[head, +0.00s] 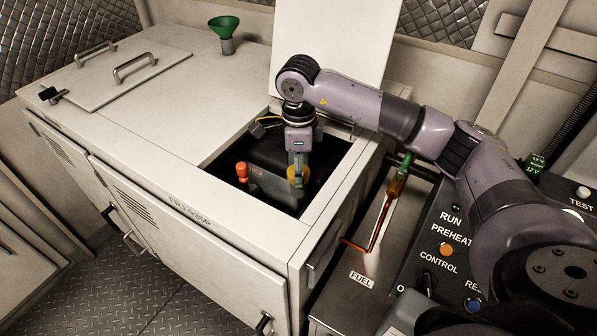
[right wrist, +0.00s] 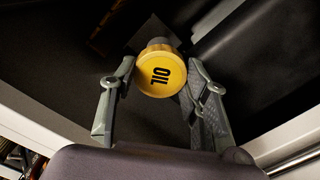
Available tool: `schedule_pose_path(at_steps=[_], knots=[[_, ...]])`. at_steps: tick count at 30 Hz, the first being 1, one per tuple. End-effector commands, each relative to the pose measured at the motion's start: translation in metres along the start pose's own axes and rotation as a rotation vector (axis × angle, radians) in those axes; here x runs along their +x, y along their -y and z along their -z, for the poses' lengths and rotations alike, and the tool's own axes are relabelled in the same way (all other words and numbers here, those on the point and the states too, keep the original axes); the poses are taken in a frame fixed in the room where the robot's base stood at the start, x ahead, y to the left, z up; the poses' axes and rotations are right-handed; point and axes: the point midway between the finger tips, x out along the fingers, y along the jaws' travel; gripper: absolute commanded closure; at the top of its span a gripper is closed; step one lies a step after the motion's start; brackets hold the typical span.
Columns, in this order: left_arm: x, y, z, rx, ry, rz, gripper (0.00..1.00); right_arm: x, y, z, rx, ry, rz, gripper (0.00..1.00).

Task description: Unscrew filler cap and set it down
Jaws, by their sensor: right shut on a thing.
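The yellow filler cap (right wrist: 160,74), marked "OIL" in black, sits between the two fingers of my right gripper (right wrist: 160,85) in the right wrist view. My left gripper is not in view.
A red-orange knob (head: 242,171) stands left of the gripper in the bay. A raised white lid (head: 330,45) is behind. A green funnel (head: 225,36) stands on the cabinet top (head: 190,110), with clear room before it. A control panel (head: 446,270) is at right.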

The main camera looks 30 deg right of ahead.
Motion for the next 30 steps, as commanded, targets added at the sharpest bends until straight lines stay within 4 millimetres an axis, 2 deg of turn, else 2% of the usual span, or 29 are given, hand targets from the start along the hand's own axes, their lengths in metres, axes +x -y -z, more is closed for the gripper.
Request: schedule_pose_path(at_steps=[1,21,30], knots=[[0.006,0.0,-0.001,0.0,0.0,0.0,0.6,0.003,0.0,0.0,-0.041,0.0,0.001,0.93],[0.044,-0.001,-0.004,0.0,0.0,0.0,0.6,0.002,0.0,0.0,-0.669,0.0,0.0,0.93],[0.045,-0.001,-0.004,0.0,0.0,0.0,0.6,0.001,0.0,0.001,-0.735,-0.001,-0.002,0.93]])
